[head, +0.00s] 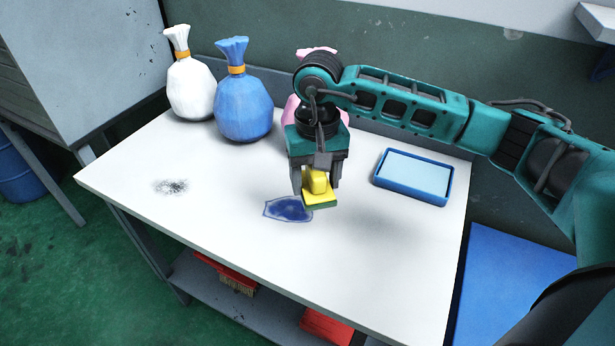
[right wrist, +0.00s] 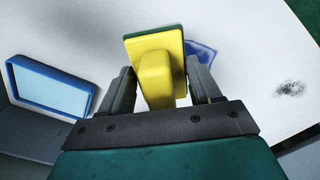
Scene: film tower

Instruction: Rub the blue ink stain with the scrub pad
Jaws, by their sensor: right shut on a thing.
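The blue ink stain (head: 287,209) is a dark blue patch on the white tabletop, near its middle. The scrub pad (head: 320,200) has a yellow body with a yellow grip block and a green underside. My right gripper (head: 316,182) is shut on the pad's grip block, with the pad facing down at the stain's right end. Whether the pad touches the table is hard to tell. In the right wrist view the scrub pad (right wrist: 155,68) sits between the fingers and hides part of the ink stain (right wrist: 202,52). My left gripper is not in view.
A blue tray (head: 413,193) with a pale blue inside lies right of the gripper. White (head: 190,88), blue (head: 243,105) and pink (head: 291,108) tied bags stand along the back. A grey speckled smudge (head: 171,186) is at left. The table's front is clear.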

